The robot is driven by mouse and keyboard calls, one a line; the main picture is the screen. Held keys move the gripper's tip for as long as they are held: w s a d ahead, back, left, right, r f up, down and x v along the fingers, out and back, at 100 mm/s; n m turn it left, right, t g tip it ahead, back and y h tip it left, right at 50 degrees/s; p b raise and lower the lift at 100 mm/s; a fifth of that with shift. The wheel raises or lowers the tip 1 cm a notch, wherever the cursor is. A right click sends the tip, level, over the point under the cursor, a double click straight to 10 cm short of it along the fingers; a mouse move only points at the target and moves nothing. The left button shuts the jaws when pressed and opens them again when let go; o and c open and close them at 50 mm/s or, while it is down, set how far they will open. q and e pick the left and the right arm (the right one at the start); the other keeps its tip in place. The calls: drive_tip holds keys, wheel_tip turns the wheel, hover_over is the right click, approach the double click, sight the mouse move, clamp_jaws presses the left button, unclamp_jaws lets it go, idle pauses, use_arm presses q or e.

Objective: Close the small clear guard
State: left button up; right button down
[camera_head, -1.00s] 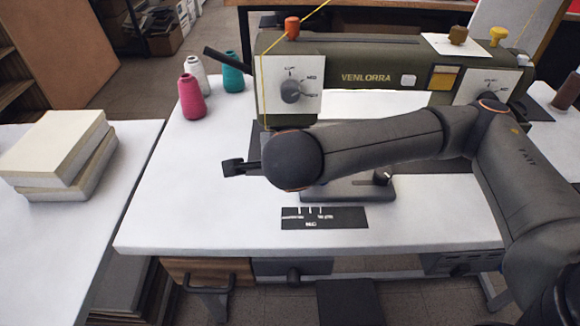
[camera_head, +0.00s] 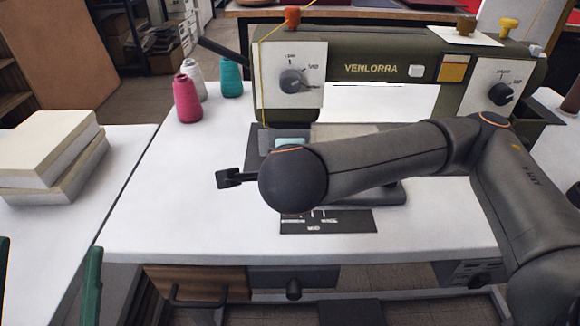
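The green sewing machine (camera_head: 350,70) marked VENLORRA stands on the white table. My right arm reaches in from the right across its front. My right gripper (camera_head: 230,179) is left of the rounded dark wrist, above the white tabletop and in front of the needle area; its finger opening cannot be made out. A small pale teal, see-through-looking piece (camera_head: 291,141) shows just above my wrist near the needle area; it may be the clear guard, but its lower part is hidden and its position cannot be told. My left gripper is not in view.
Pink (camera_head: 187,100), white and teal thread cones stand at the table's back left. A stack of pale blocks (camera_head: 45,150) lies on the left table. A dark labelled plate (camera_head: 330,221) lies in front of the machine. Green upright pieces (camera_head: 93,285) show at lower left. The front-left tabletop is clear.

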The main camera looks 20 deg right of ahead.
drive_tip(key=shift+f, duration=0.1)
idle(0.4)
drive_tip(key=c, duration=0.9)
unclamp_jaws()
